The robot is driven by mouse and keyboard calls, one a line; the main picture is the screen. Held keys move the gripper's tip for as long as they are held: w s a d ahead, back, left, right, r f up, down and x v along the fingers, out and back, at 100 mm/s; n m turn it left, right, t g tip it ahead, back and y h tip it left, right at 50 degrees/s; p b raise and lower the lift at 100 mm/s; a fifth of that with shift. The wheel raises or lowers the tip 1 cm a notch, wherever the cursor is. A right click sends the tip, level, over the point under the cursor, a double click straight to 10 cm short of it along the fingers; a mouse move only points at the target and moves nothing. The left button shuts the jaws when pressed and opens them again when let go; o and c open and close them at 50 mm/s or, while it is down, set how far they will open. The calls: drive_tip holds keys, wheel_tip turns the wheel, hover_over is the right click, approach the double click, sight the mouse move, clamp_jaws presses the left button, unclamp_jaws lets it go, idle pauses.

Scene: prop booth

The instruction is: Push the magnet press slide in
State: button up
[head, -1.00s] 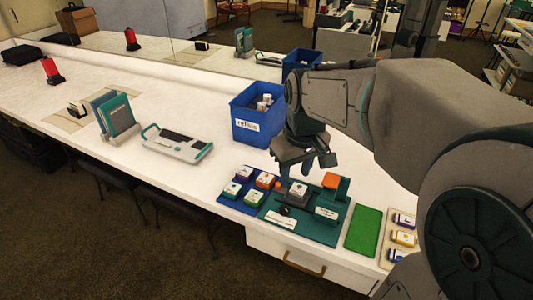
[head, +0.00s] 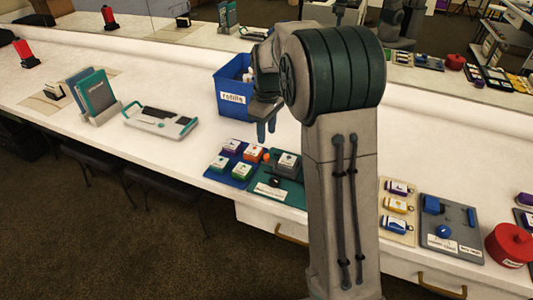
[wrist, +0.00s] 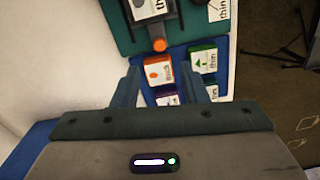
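The magnet press stands on a teal board (head: 291,194), partly hidden behind my arm in the head view. It has a dark grey block (head: 288,165) with a white label. A round orange knob (wrist: 159,45) on a dark stem, seemingly the slide's end, sticks out towards the blue tray in the wrist view. My gripper (head: 266,132) is above the counter, behind the press and tray. In the wrist view my gripper (wrist: 160,88) has its two fingers apart with nothing held. The knob lies beyond the fingertips, apart from them.
A blue tray (wrist: 181,52) with several small labelled boxes adjoins the press. A blue refills bin (head: 229,100) stands close behind my gripper. A paper trimmer (head: 160,121) lies to the left. A card of keyrings (head: 397,231) and another press (head: 452,208) are at right.

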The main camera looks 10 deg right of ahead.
sight(267, 155)
wheel_tip(267, 155, down, 9)
drive_tip(key=shift+r, duration=0.1)
idle(0.3)
drive_tip(key=shift+s, duration=0.1)
clamp_jaws()
